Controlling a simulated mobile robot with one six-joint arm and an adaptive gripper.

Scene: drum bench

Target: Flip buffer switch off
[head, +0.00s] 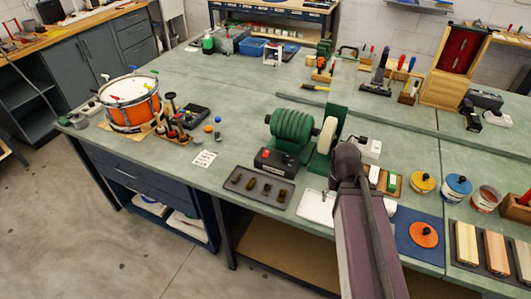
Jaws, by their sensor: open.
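The buffer is a green ribbed motor (292,127) with a pale wheel (327,137) on its right side, partly surrounded by a green guard (336,117). A dark switch box (274,163) sits on the bench in front of the motor, with small red and light marks on it. The switch's position is too small to tell. My arm rises from the bottom of the head view, and its top bend is just right of the buffer. My gripper and its fingers do not show.
A dark tray (233,182) with small brown parts lies front left of the switch box. An orange drum (129,103) stands at the far left. A white tray (315,210) is beside my arm. Colored tins (457,187) stand at the right. The bench behind the drum is mostly clear.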

